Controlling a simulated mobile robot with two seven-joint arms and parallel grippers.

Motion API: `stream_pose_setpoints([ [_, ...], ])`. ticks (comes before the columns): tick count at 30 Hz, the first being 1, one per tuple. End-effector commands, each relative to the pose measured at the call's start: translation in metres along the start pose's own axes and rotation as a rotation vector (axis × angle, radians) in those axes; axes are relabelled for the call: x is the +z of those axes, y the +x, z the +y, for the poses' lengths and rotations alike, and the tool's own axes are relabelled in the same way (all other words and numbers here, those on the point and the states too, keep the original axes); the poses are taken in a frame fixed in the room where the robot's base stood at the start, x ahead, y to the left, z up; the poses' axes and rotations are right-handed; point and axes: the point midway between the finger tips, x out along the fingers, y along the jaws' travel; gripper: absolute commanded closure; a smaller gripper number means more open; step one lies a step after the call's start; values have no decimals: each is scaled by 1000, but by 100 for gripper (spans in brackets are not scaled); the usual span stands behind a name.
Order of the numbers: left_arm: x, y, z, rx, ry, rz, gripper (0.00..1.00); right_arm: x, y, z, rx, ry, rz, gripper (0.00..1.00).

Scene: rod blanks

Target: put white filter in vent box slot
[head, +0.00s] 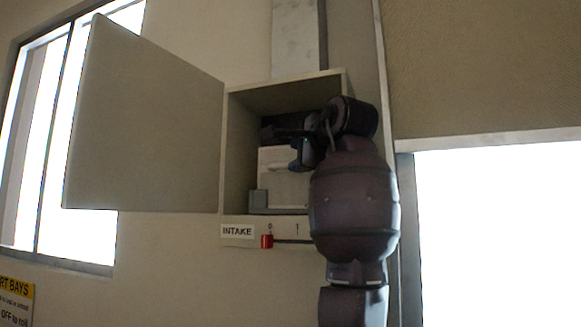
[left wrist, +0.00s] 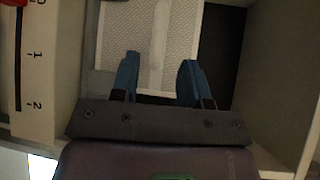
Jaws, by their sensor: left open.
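The white filter (head: 284,188) stands inside the open vent box (head: 226,150), against its inner part. In the left wrist view the filter (left wrist: 185,35) shows a fine mesh face with a plain pale strip (left wrist: 158,45) down its middle. My left gripper (head: 301,153) reaches into the box in front of the filter. In the left wrist view its two blue fingers (left wrist: 158,75) are spread apart, one on each side of the pale strip; I cannot tell whether they touch it. My arm hides the right part of the filter and box. The slot itself is not clear. My right gripper is out of view.
The box door (head: 145,120) is swung open to the left. A grey block (head: 258,200) sits at the box's lower left. Bright windows flank the wall.

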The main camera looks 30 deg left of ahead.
Motion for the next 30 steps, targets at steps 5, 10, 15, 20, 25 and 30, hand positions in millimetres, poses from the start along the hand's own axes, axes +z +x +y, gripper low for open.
stream_pose_setpoints([
  [5,0,-34,1,-2,-2,2,58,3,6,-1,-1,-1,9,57],
  [10,0,-56,0,-1,-1,2,58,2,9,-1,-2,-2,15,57],
  [15,0,-65,0,0,0,1,58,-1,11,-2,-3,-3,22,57],
  [20,0,-67,0,0,0,1,58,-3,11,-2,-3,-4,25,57],
  [25,0,-67,0,0,0,1,58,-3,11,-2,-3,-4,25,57],
  [30,0,-67,0,0,-1,1,58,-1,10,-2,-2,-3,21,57],
])
